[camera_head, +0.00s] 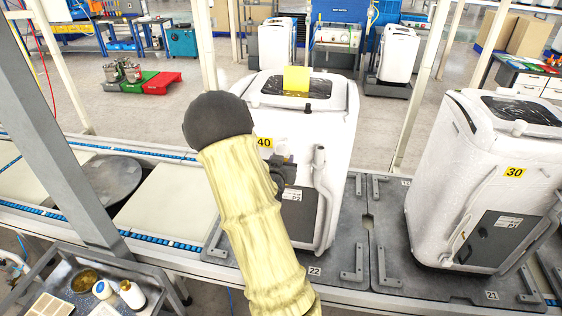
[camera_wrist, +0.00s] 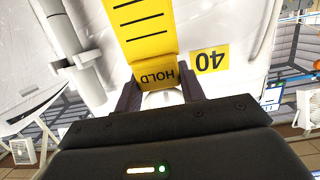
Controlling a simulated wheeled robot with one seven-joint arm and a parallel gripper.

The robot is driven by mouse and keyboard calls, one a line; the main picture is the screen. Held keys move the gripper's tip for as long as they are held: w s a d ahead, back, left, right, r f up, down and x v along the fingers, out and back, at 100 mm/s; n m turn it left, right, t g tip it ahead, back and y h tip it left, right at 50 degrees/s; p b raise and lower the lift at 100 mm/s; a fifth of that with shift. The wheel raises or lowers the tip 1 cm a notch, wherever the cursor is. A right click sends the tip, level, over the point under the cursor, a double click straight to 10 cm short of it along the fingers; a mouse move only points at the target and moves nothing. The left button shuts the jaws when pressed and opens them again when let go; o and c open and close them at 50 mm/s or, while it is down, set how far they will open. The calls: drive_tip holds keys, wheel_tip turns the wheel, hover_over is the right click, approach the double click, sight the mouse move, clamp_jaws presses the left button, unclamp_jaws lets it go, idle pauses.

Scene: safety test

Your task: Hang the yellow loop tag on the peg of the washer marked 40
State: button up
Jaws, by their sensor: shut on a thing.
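The washer marked 40 (camera_head: 335,125) stands upright in the middle of the head view. Its yellow 40 label (camera_head: 265,142) shows beside my arm and, upside down, in the wrist view (camera_wrist: 209,61). My gripper (camera_wrist: 158,92) is shut on the yellow loop tag (camera_wrist: 145,35), which has black lines and the word HOLD. The tag is in front of the washer's white face, between the label and a grey pipe. In the head view my gripper (camera_head: 284,172) is partly behind my arm, and the held tag is hidden.
A second washer, marked 30 (camera_head: 480,180), stands at the right. A yellow square (camera_head: 296,79) is on top of washer 40. A pipe (camera_head: 323,195) runs down its front right. A cart with bottles (camera_head: 90,285) is at lower left.

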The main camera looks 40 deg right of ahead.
drive_tip(key=shift+f+b+x, duration=0.15)
drive_tip(key=shift+b+x, duration=0.2)
drive_tip(key=shift+x, duration=0.6)
drive_tip(key=shift+f+b+x, duration=0.15)
drive_tip(key=shift+b+x, duration=0.2)
drive_tip(key=shift+x, duration=0.6)
drive_tip(key=shift+a, duration=0.1)
drive_tip(key=o, duration=1)
drive_tip(key=shift+o, duration=0.2)
